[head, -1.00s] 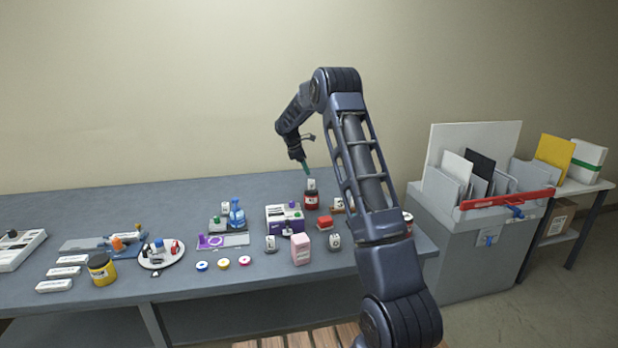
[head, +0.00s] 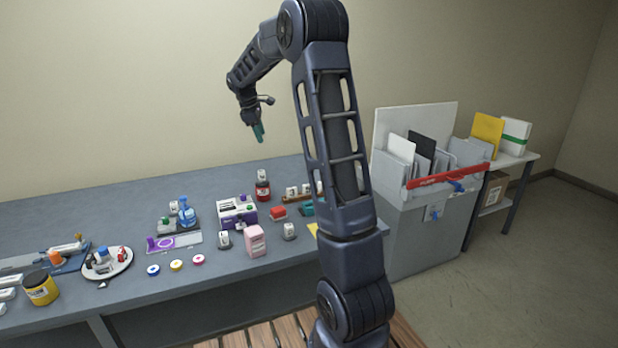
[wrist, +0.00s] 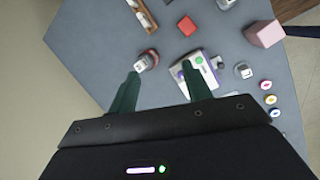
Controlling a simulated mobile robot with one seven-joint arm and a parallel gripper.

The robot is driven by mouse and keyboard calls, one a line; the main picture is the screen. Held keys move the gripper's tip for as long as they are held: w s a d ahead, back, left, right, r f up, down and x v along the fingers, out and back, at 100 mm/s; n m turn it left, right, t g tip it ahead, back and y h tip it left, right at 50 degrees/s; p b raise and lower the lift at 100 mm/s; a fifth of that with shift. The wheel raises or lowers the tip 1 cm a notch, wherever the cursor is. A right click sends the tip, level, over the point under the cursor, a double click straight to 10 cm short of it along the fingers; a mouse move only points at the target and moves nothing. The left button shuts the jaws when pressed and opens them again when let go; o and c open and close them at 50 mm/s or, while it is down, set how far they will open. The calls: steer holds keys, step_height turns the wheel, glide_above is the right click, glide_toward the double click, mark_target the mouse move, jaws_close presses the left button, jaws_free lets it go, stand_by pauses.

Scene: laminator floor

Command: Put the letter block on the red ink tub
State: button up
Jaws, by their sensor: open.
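The red ink tub (head: 263,190) stands near the back of the bench, right of the purple and white device. A white letter block (head: 262,174) with a dark mark sits upright on top of it. In the wrist view the block (wrist: 140,65) covers part of the tub (wrist: 151,55). My gripper (head: 258,132) is above the tub and block, apart from both. Its green fingers are spread and nothing is between them; they also show in the wrist view (wrist: 160,70).
The purple and white device (head: 237,212), a red block (head: 278,212) and a pink box (head: 255,240) stand nearby. Similar lettered blocks (head: 289,231) stand around the bench. A wooden rack (head: 298,197) is right of the tub. A grey bin of boards (head: 415,220) stands right of the bench.

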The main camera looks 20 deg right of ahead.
steer(key=s+d+r+m+t+y, duration=0.1)
steer(key=s+r+m, duration=0.3)
steer(key=s, duration=0.8)
steer(key=s+d+r+m+t+y, duration=0.1)
steer(key=s+r+m, duration=0.2)
steer(key=s, duration=1)
steer(key=s+f+m, duration=0.3)
steer(key=s, duration=0.7)
steer(key=s+f+m+t+y, duration=0.1)
steer(key=s+f+m, duration=0.2)
steer(key=s, duration=0.6)
steer(key=shift+s+t, duration=0.3)
steer(key=shift+s, duration=0.05)
